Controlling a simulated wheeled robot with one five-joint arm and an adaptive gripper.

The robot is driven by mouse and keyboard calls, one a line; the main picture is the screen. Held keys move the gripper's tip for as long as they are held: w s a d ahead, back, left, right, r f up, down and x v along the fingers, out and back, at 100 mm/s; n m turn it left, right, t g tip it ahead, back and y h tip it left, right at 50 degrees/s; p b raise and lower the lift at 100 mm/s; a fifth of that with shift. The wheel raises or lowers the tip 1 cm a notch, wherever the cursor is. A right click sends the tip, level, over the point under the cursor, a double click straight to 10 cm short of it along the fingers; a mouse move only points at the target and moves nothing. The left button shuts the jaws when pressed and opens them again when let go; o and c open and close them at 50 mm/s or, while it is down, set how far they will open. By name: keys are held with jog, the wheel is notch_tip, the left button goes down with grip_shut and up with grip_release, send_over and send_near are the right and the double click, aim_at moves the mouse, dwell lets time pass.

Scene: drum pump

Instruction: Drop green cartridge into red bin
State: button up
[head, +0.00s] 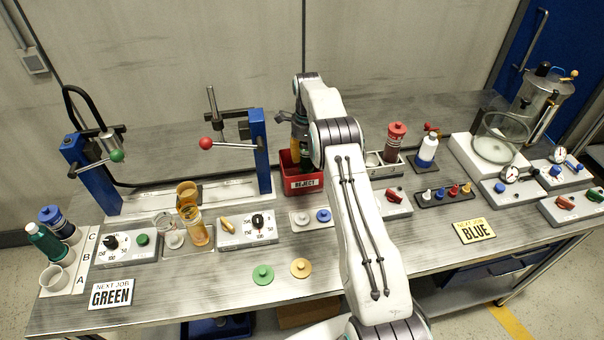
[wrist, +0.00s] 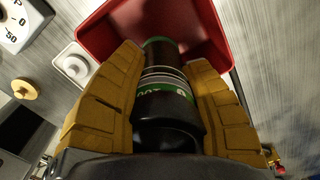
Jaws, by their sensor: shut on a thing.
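The red bin (head: 304,183), labelled REJECT, stands at the back middle of the bench. It also shows in the wrist view (wrist: 95,35), open side facing the camera. My gripper (wrist: 160,85) is shut on a dark cartridge with green bands (wrist: 163,104), one yellow finger on each side. The cartridge's far end overlaps the bin's opening in the wrist view. In the head view my gripper (head: 298,140) is above the bin, partly hidden by my arm, and the cartridge is hard to make out there.
A white tray with a blue knob (head: 322,215) is just in front of the bin. A blue press post (head: 259,150) stands to its left. A rack with a red-capped bottle (head: 394,142) is to the right. Green (head: 263,275) and yellow (head: 300,268) discs lie on the bench front.

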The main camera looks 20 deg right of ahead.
jog(key=o, duration=1.2)
jog(key=shift+o, duration=0.2)
jog(key=shift+r, duration=0.15)
notch_tip(320, 180, up, 7)
jog(key=shift+f, duration=0.15)
jog(key=shift+r, duration=0.3)
